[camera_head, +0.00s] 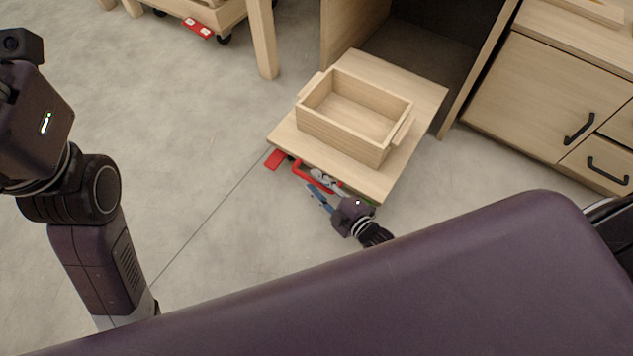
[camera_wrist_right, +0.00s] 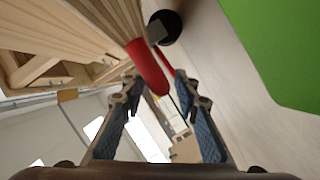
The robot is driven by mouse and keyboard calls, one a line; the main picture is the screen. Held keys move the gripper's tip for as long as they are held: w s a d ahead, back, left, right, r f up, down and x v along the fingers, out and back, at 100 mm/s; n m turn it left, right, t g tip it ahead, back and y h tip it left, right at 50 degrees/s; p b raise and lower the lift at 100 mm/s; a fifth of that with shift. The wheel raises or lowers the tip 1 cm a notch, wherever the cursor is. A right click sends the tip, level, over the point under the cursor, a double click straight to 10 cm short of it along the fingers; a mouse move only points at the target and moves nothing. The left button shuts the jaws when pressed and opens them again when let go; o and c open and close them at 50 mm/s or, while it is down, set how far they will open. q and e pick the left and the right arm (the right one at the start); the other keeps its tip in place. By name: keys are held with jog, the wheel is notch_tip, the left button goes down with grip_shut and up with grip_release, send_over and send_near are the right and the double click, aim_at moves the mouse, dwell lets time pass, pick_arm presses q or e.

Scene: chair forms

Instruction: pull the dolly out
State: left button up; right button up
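The dolly (camera_head: 425,95) is a flat wooden platform partly out of a dark cabinet opening, with an open wooden box on it. Its red handle (camera_head: 312,178) is at the near edge and shows as a red bar in the right wrist view (camera_wrist_right: 148,66). My right gripper (camera_head: 322,188) is at this edge by the handle. In the right wrist view its blue-padded fingers (camera_wrist_right: 159,88) are apart, and the bar's end lies between the tips; I cannot tell whether they touch. My left arm is at the left; its fingers do not show.
The wooden box (camera_head: 345,125) has side grips and looks empty. A red tab (camera_head: 275,159) is at the dolly's left corner. Cabinet doors (camera_head: 535,95) stand right of the opening. Another wheeled wooden platform (camera_head: 215,14) is at the back left. Grey floor (camera_head: 205,180) is clear left of the dolly.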

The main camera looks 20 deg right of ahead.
jog(key=v, duration=1.1)
jog(key=shift+s, duration=0.25)
jog(key=shift+d, duration=0.15)
